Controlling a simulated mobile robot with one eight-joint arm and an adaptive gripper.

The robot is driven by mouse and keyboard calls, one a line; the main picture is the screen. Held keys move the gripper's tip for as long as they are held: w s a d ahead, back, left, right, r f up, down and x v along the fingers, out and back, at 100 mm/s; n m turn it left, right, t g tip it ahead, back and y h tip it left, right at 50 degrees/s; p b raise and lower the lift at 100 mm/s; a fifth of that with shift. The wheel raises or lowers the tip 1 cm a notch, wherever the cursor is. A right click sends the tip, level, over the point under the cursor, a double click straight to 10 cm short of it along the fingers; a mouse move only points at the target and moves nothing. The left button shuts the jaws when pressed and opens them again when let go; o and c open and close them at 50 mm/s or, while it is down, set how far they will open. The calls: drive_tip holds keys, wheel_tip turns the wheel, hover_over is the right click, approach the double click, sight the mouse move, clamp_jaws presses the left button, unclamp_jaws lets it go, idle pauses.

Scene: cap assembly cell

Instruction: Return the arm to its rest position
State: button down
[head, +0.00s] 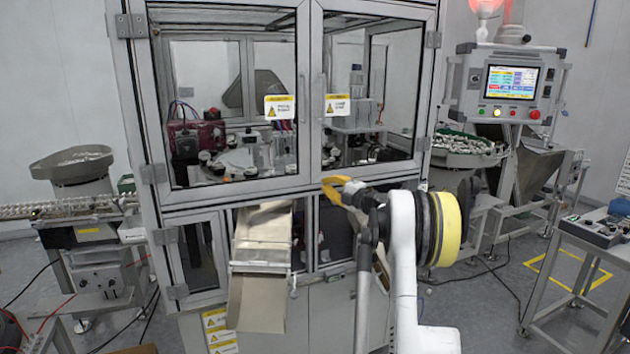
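My arm (405,270) rises in the lower right of the head view, in front of the machine cabinet, as white links and a black and yellow ring. My gripper (334,187) is partly in view, its yellow part pointing left in front of the cabinet's lower edge.
The cabinet (237,190) with closed glass doors fills the middle. A metal chute (257,300) sticks out below it. A control panel (508,86) with a glowing red light stands right. A bowl feeder (72,166) stands left; a bench (600,250) is at the right edge. Some floor is clear at right.

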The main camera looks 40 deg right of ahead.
drive_tip(key=s, duration=0.1)
drive_tip(key=s+d, duration=0.1)
drive_tip(key=s, duration=0.1)
drive_tip(key=shift+s+d+r, duration=0.1)
drive_tip(key=shift+s+r, duration=0.05)
drive_tip(key=shift+r, duration=0.1)
